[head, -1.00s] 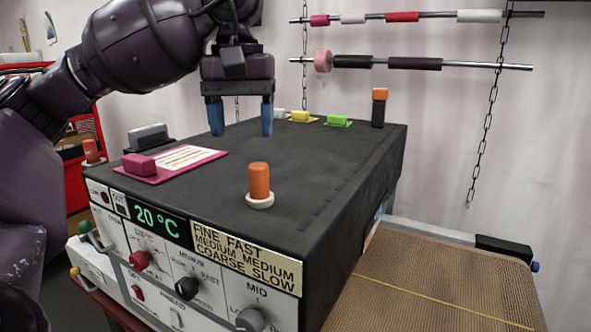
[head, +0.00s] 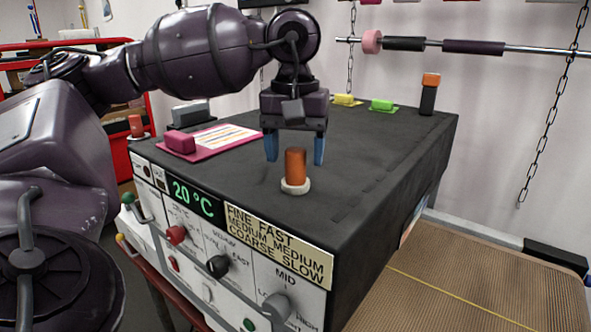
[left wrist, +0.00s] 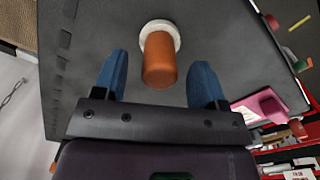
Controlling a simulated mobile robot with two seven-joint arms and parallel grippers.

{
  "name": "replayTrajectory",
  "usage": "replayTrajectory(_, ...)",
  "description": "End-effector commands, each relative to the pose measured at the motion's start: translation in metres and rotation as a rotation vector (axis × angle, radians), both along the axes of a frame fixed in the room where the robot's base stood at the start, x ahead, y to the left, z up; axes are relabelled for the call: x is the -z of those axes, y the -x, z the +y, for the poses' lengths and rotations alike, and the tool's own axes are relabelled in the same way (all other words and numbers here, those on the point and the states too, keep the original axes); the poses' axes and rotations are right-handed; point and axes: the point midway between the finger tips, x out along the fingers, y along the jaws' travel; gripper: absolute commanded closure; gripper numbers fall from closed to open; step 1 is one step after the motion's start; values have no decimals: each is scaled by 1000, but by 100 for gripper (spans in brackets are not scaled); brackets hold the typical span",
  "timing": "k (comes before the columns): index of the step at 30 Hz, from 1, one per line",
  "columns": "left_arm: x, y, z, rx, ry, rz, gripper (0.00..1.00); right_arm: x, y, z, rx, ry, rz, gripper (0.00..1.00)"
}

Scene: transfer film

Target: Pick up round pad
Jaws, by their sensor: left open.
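A round pad with an orange upright cylinder handle (head: 295,166) and a white round base (head: 296,187) stands on the black machine top (head: 370,150) near its front edge. My left gripper (head: 295,160) is open, pointing down, with its blue fingers on either side of the orange handle's upper part. In the left wrist view the handle (left wrist: 160,62) lies between the two fingers, with gaps on both sides, and the white base (left wrist: 162,28) is beyond the fingertips. My right gripper is not in view.
A pink block (head: 180,143) on a pink sheet with a striped card lies to the left. Another orange cylinder (head: 136,126) stands at the far left. Yellow (head: 345,99) and green (head: 382,105) blocks and an orange-topped black post (head: 429,95) are at the back.

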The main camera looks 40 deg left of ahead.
Motion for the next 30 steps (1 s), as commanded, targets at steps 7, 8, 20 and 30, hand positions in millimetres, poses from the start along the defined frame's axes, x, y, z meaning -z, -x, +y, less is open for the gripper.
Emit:
replayTrajectory(7,27,1,0,0,-1,1,35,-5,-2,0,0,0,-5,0)
replayTrajectory(8,28,1,0,0,0,0,35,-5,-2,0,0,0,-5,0)
replayTrajectory(20,29,0,0,0,0,-1,58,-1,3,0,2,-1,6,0)
replayTrajectory(30,29,0,0,0,0,-1,88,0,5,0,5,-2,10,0)
